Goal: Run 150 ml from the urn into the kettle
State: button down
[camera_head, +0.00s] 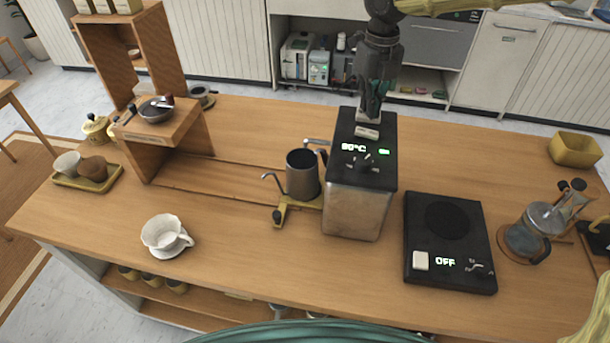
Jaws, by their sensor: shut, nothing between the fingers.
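The urn (357,207) is a metal box with a black top and a lit display that looks like 90°C with a green light. The grey gooseneck kettle (301,178) stands upright just left of the urn, with its open top under or close to the urn's spout (317,142). I cannot see the water level inside the kettle. My gripper (369,115) is shut and points down over the back of the urn's top, right above a pale button or lever (367,131). I cannot tell whether it touches it.
A black hot plate (436,275) reading OFF sits right of the urn. A wooden stand (180,140) rises at back left. The counter front is clear.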

jog(key=shift+f, duration=0.25)
jog(key=shift+r+p, duration=1.3)
jog(key=shift+f, duration=1.3)
dwell(1.6)
jog(key=shift+r, duration=0.2)
jog(key=shift+r+p, duration=1.1)
dwell(1.2)
jog(key=shift+r+p, duration=2.5)
